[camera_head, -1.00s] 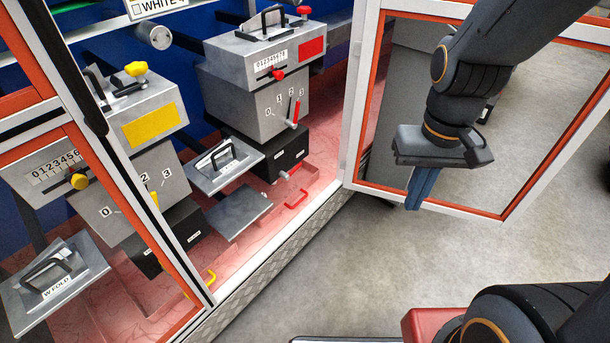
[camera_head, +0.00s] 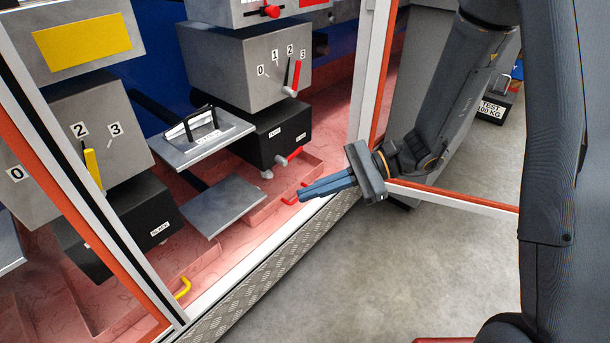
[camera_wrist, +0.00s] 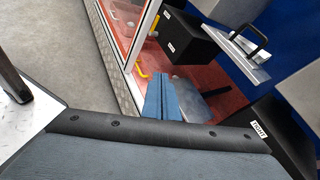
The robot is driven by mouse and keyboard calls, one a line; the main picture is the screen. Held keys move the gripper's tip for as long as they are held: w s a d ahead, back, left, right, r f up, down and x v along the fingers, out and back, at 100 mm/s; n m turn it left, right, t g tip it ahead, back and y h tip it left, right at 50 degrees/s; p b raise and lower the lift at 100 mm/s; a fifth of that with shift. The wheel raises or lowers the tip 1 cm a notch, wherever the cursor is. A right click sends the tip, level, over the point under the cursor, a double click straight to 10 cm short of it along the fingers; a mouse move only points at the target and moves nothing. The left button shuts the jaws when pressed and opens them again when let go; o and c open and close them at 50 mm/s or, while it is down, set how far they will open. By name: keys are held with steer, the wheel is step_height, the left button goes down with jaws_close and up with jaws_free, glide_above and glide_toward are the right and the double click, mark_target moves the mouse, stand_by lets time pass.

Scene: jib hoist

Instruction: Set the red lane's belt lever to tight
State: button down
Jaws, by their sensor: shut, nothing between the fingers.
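The red lane's black belt box (camera_head: 262,146) sits below the grey dial box. It carries two small labels, too small to read in the head view. A red-tipped lever (camera_head: 294,154) sticks out at its lower front. My gripper (camera_head: 301,193) is shut and empty, its blue fingers pointing left through the open doorway, below and in front of the lever and apart from it. In the wrist view the blue fingers (camera_wrist: 161,97) are together. A black box (camera_wrist: 283,135) with a TIGHT label is at the lower right there; its lever is not in view.
A red handle (camera_head: 289,201) on the pink floor tray is close to my fingertips. A grey plate (camera_head: 222,207) lies left. The dial box's red-handled lever (camera_head: 295,78) is above. The white-and-orange door frame (camera_head: 376,80) stands close behind my gripper. The yellow lane is at left.

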steer(key=w+d+f+m+t+y+b, duration=0.1)
steer(key=w+f+m+t+b, duration=0.4)
steer(key=w+f, duration=0.6)
steer(key=w+d+f+m+t+y+b, duration=0.2)
steer(key=w+d+f+m+t+b, duration=0.2)
steer(key=w+f+t+b, duration=0.6)
steer(key=w+f+m, duration=0.1)
steer(key=w+m, duration=0.1)
steer(key=w, duration=0.1)
steer(key=shift+w+d, duration=0.2)
steer(key=shift+w, duration=0.15)
steer(key=shift+a, duration=0.15)
steer(key=w+a+r+b, duration=0.5)
steer(key=a+r+b, duration=0.1)
steer(key=a, duration=0.2)
steer(key=shift+r+y, duration=0.2)
steer(key=shift+y, duration=0.1)
steer(key=shift+w+a, duration=0.1)
